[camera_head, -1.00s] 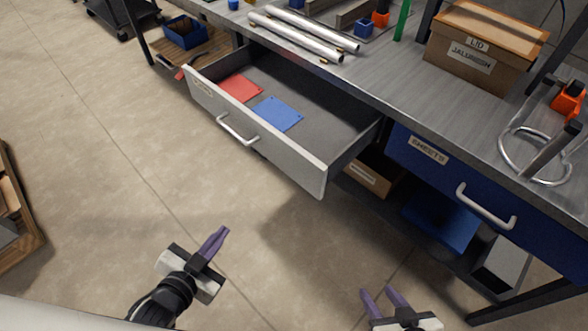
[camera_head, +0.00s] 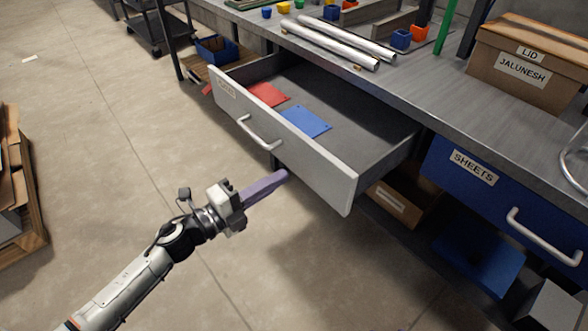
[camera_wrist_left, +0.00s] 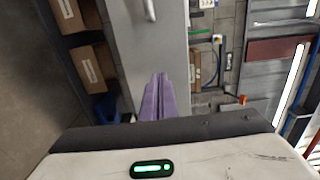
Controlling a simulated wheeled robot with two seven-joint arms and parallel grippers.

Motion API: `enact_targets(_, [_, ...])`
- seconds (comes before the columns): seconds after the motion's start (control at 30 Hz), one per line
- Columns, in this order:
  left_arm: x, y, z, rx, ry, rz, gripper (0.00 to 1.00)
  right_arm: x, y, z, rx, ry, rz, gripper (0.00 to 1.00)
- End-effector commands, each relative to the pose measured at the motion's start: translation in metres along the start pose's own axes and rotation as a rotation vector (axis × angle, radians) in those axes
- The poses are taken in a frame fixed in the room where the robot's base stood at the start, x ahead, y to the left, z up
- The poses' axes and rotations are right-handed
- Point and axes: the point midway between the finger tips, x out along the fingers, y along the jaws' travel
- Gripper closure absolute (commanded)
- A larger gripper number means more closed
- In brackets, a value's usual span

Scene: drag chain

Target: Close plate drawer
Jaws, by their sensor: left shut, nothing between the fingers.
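The plate drawer (camera_head: 315,172) stands pulled out from under the workbench, with its light grey front facing me. A red plate (camera_head: 267,95) and a blue plate (camera_head: 306,121) lie inside it. Its curved handle (camera_head: 258,134) is on the front. My left gripper (camera_head: 284,175) is shut and empty, its purple fingers pointing at the drawer front, below and right of the handle. In the left wrist view the purple fingers (camera_wrist_left: 158,98) are together with the grey drawer front (camera_wrist_left: 145,50) behind them. I cannot tell whether they touch it. My right gripper is out of view.
A blue drawer (camera_head: 490,195) labelled SHEETS is shut at the right. Metal tubes (camera_head: 330,40) and a cardboard box (camera_head: 528,65) lie on the workbench (camera_head: 440,110). Boxes stand on the shelf below. The floor in front is clear; a pallet (camera_head: 22,200) stands at the left.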

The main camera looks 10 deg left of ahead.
Motion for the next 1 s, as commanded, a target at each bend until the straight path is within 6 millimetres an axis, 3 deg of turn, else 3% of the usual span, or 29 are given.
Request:
enact_targets(0.1, [0.024, -0.001, 0.000, -0.001, 0.000, -0.002, 1.00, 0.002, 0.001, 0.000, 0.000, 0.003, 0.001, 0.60])
enact_targets(0.33, [0.051, 0.001, 0.000, -0.003, -0.001, -0.001, 1.00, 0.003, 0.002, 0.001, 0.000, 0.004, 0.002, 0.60])
enact_targets(1.0, [0.059, 0.001, 0.007, -0.003, -0.018, 0.000, 1.00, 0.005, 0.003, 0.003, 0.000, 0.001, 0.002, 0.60])
